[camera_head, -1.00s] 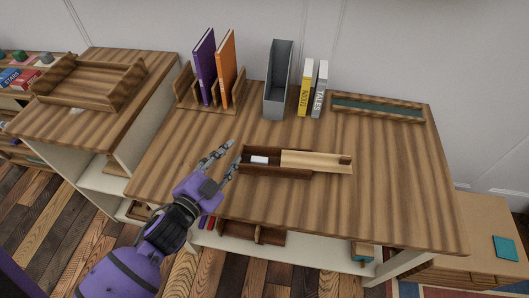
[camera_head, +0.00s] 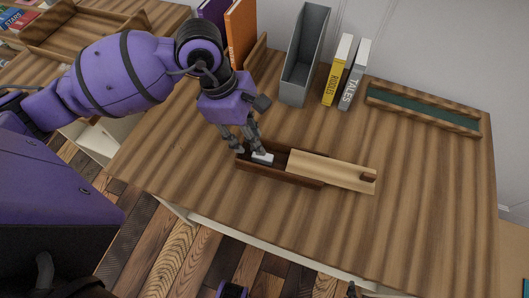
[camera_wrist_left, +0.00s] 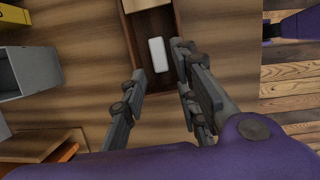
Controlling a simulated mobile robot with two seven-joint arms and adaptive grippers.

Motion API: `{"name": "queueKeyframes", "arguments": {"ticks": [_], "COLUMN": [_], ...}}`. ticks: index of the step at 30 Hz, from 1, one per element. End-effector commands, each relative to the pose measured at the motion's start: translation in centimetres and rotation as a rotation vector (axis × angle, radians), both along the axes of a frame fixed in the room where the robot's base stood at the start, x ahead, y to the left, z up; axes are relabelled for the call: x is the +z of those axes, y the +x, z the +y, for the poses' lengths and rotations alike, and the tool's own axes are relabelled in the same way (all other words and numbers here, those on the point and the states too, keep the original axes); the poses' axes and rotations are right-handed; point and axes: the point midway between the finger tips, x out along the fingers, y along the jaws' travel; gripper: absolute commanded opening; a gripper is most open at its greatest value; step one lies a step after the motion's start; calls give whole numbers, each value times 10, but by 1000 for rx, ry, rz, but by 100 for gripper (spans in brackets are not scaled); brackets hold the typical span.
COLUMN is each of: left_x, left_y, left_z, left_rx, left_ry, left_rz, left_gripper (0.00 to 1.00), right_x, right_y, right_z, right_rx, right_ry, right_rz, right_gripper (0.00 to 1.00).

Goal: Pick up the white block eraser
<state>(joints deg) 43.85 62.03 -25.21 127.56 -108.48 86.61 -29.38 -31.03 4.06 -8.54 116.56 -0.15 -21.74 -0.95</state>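The white block eraser (camera_head: 262,158) lies in the open left end of a dark wooden box (camera_head: 290,178) whose light sliding lid (camera_head: 330,170) covers the right part. The eraser also shows whole in the left wrist view (camera_wrist_left: 158,55), inside the box (camera_wrist_left: 172,82). My left gripper (camera_head: 250,152) points down at the box's open end, its fingertips close to the eraser. In the left wrist view its fingers (camera_wrist_left: 158,66) are spread apart, with the eraser between and just beyond the tips. Nothing is held. My right gripper is not clearly seen.
A grey file holder (camera_head: 303,55), a yellow book (camera_head: 337,70) and a grey book (camera_head: 354,75) stand behind the box. An orange book (camera_head: 240,35) stands near my left wrist. A green-lined tray (camera_head: 425,108) lies back right. The table's right side is clear.

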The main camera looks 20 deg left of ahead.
Motion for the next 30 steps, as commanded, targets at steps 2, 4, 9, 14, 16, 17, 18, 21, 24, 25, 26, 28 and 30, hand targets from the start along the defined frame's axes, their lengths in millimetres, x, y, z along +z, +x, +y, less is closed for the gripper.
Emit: {"name": "queueKeyframes", "arguments": {"ticks": [2,4,9,14,16,17,18,21,24,25,26,28,30], "left_x": [-10,-17,-38,-59,-64,-65,-66,-66,-66,-66,-66,-66,-65], "left_y": [0,0,0,1,1,1,1,1,1,1,1,1,1], "left_z": [-4,-7,-15,-22,-23,-23,-23,-23,-23,-23,-23,-23,-23], "left_rx": [1,3,3,4,4,4,3,3,4,4,4,4,4], "left_ry": [-3,-4,-6,-6,-4,-4,-4,-4,-4,-4,-4,-5,-5], "left_rz": [2,5,5,5,4,3,3,3,3,3,3,3,3], "left_gripper": [28,28,28,28,28,28,28,28,21,17,13,4,1], "right_x": [-3,-4,1,3,3,3,3,3,3,3,3,3,3], "right_y": [-9,-13,-8,-4,-3,-3,-3,-3,-3,-3,-3,-3,-3], "right_z": [-1,-2,-2,-1,-1,-1,-1,0,0,0,0,0,0], "right_rx": [-3,-3,-3,-1,-1,-1,-1,-1,-1,-1,-1,-1,-1], "right_ry": [-2,-3,-1,0,0,0,0,0,0,0,0,0,0], "right_rz": [17,24,15,6,5,5,5,5,5,5,5,5,5], "right_gripper": [0,0,0,0,0,0,0,0,0,0,0,0,0]}}
